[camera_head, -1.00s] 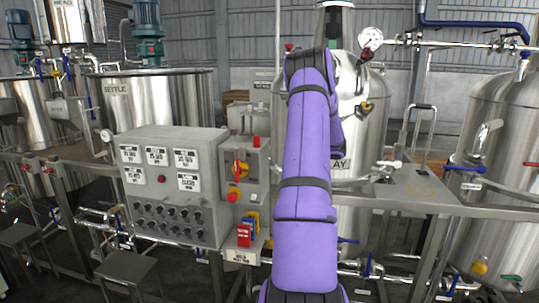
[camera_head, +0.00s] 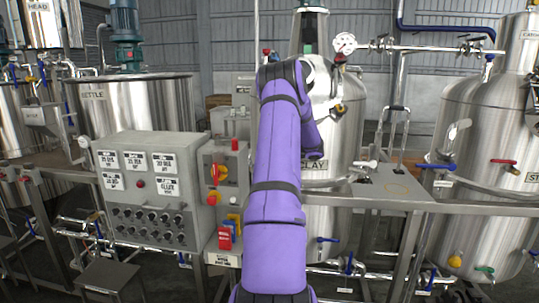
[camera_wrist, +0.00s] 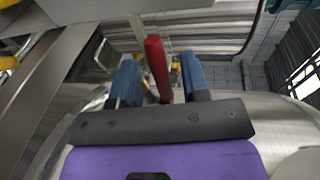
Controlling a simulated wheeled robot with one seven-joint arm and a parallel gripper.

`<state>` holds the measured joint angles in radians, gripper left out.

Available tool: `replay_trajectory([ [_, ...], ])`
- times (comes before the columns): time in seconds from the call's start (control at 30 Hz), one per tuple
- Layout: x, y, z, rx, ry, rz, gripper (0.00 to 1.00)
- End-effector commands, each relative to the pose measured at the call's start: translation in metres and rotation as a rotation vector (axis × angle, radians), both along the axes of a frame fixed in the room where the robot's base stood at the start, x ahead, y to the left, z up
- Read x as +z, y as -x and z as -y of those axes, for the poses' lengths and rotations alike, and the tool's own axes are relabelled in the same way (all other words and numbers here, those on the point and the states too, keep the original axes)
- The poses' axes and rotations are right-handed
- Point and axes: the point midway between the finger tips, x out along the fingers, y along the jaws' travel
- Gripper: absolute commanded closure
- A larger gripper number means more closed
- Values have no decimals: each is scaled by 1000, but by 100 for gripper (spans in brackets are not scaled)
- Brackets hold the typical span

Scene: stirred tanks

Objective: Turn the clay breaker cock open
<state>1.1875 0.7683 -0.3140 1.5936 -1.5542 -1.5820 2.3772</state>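The clay tank (camera_head: 340,195) is a shiny steel vessel labelled CLAY, partly hidden behind my purple arm in the head view. In the wrist view, a red lever (camera_wrist: 156,62) stands between the two blue fingertips of my gripper (camera_wrist: 160,82). The fingers are apart, with a visible gap on each side of the lever; I cannot tell whether either touches it. I take this lever to be the cock's handle; its body is mostly hidden. In the head view my gripper is hidden behind my arm. A small red handle (camera_head: 266,52) shows beside the tank's top.
A grey control box (camera_head: 140,185) with dark knobs stands left of my arm. A steel bench (camera_head: 385,190) crosses in front of the tanks. Another steel tank (camera_head: 490,215) stands at right. A pressure gauge (camera_head: 344,43) and pipes run near the clay tank's top.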

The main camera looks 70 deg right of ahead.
Motion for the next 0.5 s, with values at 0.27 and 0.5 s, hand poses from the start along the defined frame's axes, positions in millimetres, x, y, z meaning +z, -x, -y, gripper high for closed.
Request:
replay_trajectory([
  [0.27,2,8,2,-2,1,0,58],
  [0.5,9,47,8,-3,2,0,58],
])
